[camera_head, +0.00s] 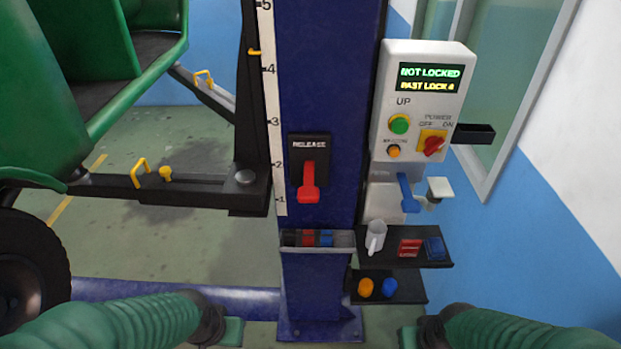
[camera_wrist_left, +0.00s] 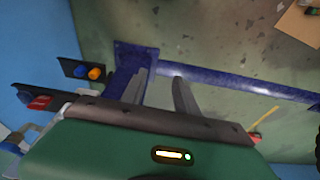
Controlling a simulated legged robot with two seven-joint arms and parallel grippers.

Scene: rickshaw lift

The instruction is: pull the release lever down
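The release lever (camera_head: 309,183) is a red handle on a black plate marked RELEASE (camera_head: 309,145), mounted on the front of the blue post (camera_head: 320,80). Its thick end sits low on the plate. My left gripper (camera_wrist_left: 158,82) shows two grey fingers standing apart with nothing between them. In the head view it is low at the left of the post's foot, well below the lever and apart from it. My right gripper (camera_head: 408,335) is at the bottom edge, right of the post, also apart from the lever. Its fingers cannot be made out.
A tray (camera_head: 318,241) juts from the post under the lever. A lift arm (camera_head: 120,186) and green rickshaw (camera_head: 40,90) are left.

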